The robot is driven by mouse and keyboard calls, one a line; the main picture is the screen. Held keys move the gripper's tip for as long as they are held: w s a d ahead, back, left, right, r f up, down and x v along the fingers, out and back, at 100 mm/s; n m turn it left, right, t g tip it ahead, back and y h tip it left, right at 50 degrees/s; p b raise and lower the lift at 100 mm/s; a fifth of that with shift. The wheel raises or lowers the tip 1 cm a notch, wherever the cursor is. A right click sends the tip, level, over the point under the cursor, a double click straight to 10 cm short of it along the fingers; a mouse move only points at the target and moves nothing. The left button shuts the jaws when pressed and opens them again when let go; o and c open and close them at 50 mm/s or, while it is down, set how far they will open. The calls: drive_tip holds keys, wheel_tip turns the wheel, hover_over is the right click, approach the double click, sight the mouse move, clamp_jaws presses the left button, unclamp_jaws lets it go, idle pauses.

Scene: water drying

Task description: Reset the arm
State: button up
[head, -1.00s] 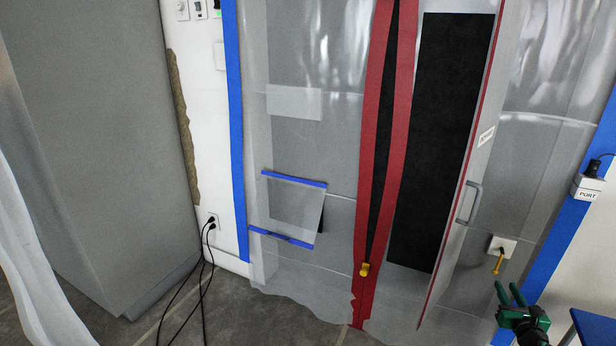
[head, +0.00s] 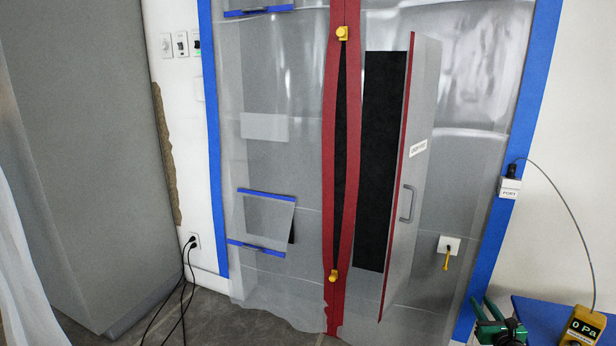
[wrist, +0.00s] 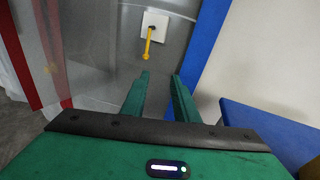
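My green gripper (head: 487,312) is at the bottom right of the head view, in front of the plastic sheet and apart from it. In the wrist view my gripper (wrist: 160,90) has its two fingers spread with nothing between them. A white plate with a yellow lever (wrist: 148,45) lies beyond the fingertips. The same yellow lever (head: 446,262) hangs downward in the head view, above and left of my gripper.
A plastic sheet has a red zipper (head: 337,180) parted in the middle. A grey door panel (head: 412,190) stands open. A blue table (head: 540,315) with a yellow gauge reading 0 Pa (head: 582,328) is at the right. Black cords (head: 184,290) hang at the left.

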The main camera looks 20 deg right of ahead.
drive_tip(key=w+a+r+n+g+y, duration=0.1)
drive_tip(key=w+a+r+n+y, duration=0.1)
drive_tip(key=w+a+n+y, duration=0.9)
drive_tip(key=s+a+r+n+g+y, duration=0.1)
drive_tip(key=a+r+n+g, duration=0.15)
drive_tip(key=a+n, duration=0.3)
drive_tip(key=a+r+n+g, duration=0.1)
drive_tip(key=a+n+g, duration=0.2)
drive_tip(key=a+n, duration=0.3)
drive_tip(key=s+a+r+n+g+h, duration=0.1)
drive_tip(key=s+a+r+n+g, duration=0.3)
drive_tip(key=s+a+r, duration=0.5)
drive_tip(key=s+a+r+n+g+h, duration=0.2)
drive_tip(key=s+a+r+n+g, duration=0.2)
drive_tip(key=s+a+r+n, duration=0.4)
drive_tip(key=s+a+r, duration=0.2)
drive_tip(key=s+r, duration=0.3)
drive_tip(key=s, duration=0.1)
drive_tip(key=shift+s+r, duration=0.3)
drive_tip(key=shift+s, duration=0.05)
drive_tip(key=shift+n, duration=0.25)
drive_tip(key=shift+w+f+g+h, duration=0.25)
drive_tip(key=shift+w+h, duration=0.05)
drive_tip(key=shift+w, duration=0.35)
